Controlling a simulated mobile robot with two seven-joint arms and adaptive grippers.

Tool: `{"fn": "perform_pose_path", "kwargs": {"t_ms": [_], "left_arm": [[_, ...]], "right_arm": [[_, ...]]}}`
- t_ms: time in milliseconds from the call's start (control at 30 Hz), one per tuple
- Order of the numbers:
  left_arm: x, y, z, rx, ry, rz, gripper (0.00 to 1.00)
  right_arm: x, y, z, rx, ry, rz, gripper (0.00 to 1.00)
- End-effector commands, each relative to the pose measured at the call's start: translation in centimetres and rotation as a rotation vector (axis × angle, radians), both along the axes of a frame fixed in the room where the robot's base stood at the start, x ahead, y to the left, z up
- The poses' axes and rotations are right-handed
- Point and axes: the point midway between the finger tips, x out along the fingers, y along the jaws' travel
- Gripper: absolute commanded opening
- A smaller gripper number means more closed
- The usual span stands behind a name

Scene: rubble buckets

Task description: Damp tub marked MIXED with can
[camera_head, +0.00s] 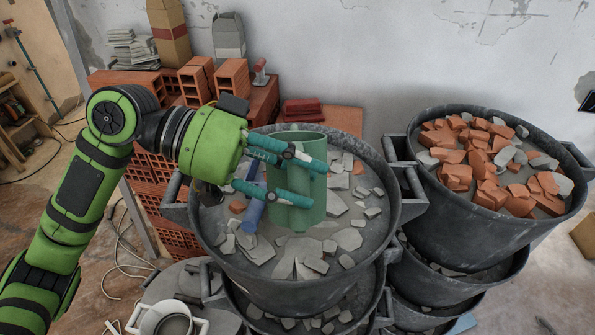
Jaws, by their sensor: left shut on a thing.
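My left gripper (315,182) comes in from the left with teal fingers shut on a green cylindrical can (300,212). The can is upright over the left tub. A blue tube (252,208) shows beside it; I cannot tell whether it belongs to the can. The left dark grey tub (385,222) holds grey slabs and a few orange bits. The right dark grey tub (485,238) holds orange brick pieces mixed with grey chunks. I can read no MIXED mark on either tub. My right gripper is not in view.
Other tubs (460,285) are stacked under both. A white bucket (168,318) stands at the lower left. Hollow bricks (195,82) and a brown bag (170,32) sit behind, near the wall. The tub handles (408,180) nearly meet between the two tubs.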

Motion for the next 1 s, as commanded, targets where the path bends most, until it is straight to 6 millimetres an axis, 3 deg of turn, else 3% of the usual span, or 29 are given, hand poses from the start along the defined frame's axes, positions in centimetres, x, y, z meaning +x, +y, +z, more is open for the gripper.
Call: {"fn": "perform_pose_path", "kwargs": {"t_ms": [233,567,1000], "left_arm": [[0.1,0.0,0.4,-0.004,0.002,0.001,0.00],[0.7,0.0,2.2,-0.006,0.089,0.000,0.00],[0.7,0.1,2.0,-0.007,0.097,-0.001,0.00]], "right_arm": [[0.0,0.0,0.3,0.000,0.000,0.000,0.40],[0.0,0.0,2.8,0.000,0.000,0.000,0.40],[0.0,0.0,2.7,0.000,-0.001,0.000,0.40]]}}
